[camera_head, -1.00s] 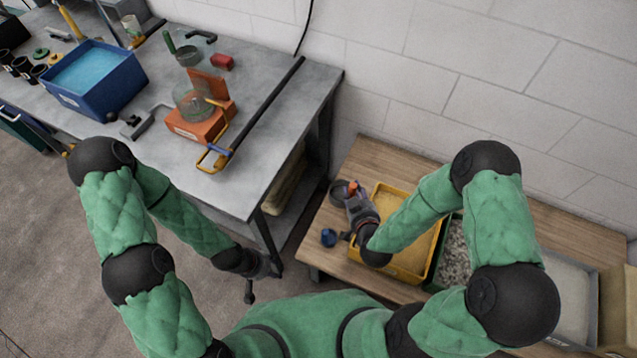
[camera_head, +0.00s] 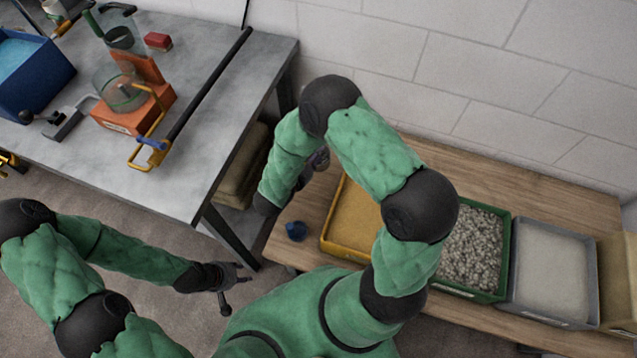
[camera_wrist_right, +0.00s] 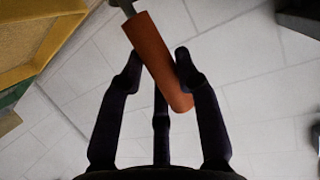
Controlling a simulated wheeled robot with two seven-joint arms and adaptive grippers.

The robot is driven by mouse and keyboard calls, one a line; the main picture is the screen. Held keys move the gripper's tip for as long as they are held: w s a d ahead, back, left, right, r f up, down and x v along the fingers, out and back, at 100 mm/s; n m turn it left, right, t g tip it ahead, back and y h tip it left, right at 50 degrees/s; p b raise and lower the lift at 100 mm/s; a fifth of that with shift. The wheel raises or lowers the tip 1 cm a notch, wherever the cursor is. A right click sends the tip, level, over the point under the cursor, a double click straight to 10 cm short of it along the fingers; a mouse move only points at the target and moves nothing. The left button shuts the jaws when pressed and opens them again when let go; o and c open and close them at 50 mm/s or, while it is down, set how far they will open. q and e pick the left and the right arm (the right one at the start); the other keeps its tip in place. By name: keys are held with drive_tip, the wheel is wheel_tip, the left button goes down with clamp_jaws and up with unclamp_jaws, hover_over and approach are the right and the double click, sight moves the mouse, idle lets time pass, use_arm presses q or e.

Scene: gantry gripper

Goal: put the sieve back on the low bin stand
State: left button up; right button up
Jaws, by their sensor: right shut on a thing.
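My right gripper (camera_wrist_right: 157,60) is shut on an orange-brown round handle (camera_wrist_right: 160,62), which I take to be the sieve's. The handle lies slantwise between the fingers, with a grey metal neck at its upper end. The sieve's bowl is out of the wrist view, and my right arm hides it in the head view. The right gripper also shows partly in the head view (camera_head: 319,160), above the left end of the low bin stand (camera_head: 555,190), a wooden table. My left gripper (camera_head: 227,285) looks open and empty, low in front of the grey workbench.
The stand carries a yellow bin (camera_head: 338,247), a green bin of gravel (camera_head: 506,255) and a grey bin of pale powder (camera_head: 514,285). A small blue object (camera_head: 296,231) lies at its left end. The grey workbench (camera_head: 120,190) stands left, holding an orange device (camera_head: 130,115).

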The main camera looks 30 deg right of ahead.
drive_tip(key=g, duration=0.1)
drive_tip(key=m+b, duration=0.1)
drive_tip(key=b, duration=0.5)
approach(320, 170)
drive_tip(key=x, duration=0.6)
drive_tip(key=shift+w+d+f, duration=0.1)
drive_tip(key=shift+f, duration=0.05)
drive_tip(key=shift+p, duration=0.3)
drive_tip(key=o, duration=1)
